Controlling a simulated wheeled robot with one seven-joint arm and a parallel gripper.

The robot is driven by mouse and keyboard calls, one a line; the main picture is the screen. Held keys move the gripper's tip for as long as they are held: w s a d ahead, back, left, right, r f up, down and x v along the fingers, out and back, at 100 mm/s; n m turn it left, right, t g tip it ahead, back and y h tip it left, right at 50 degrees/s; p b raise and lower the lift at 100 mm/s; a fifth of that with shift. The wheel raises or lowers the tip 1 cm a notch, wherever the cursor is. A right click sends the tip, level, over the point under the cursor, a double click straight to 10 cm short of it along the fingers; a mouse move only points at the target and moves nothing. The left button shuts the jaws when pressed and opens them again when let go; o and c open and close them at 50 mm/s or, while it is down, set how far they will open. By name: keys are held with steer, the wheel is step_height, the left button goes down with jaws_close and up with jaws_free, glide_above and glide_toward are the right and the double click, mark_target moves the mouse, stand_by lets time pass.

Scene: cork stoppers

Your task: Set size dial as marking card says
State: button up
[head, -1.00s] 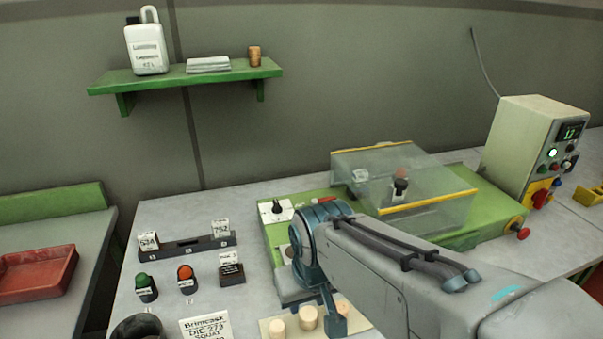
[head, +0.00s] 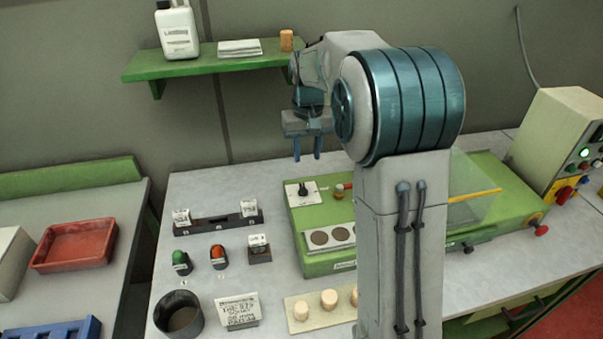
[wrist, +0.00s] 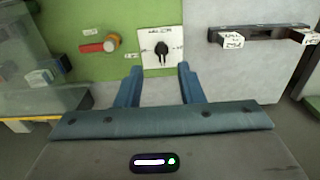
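The size dial is a black knob (wrist: 162,49) on a white square plate (wrist: 150,62), set on the green machine (head: 325,262). In the head view the dial plate (head: 294,195) is at the machine's back left corner. The marking card (head: 239,311) stands at the front of the table; its print is too small to read surely. My gripper (head: 308,158) is raised above and behind the dial, pointing down. Its two fingers (wrist: 160,87) are apart with nothing between them, and the dial shows beyond their tips in the wrist view.
A red-handled lever (wrist: 100,46) sits beside the dial. A black rack (head: 218,224) with white tags, a green button (head: 181,262), an orange button (head: 218,257) and a dark cup (head: 179,316) stand left of the machine. Cork pieces (head: 329,299) lie on a board in front.

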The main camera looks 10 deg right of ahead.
mark_target(304, 190)
steer(key=w+f+p, duration=0.1)
steer(key=f, duration=0.3)
steer(key=w+f+p, duration=0.1)
steer(key=f, duration=0.4)
steer(key=f+p, duration=0.1)
steer(key=f, duration=0.4)
steer(key=shift+w, duration=0.4)
jaws_close()
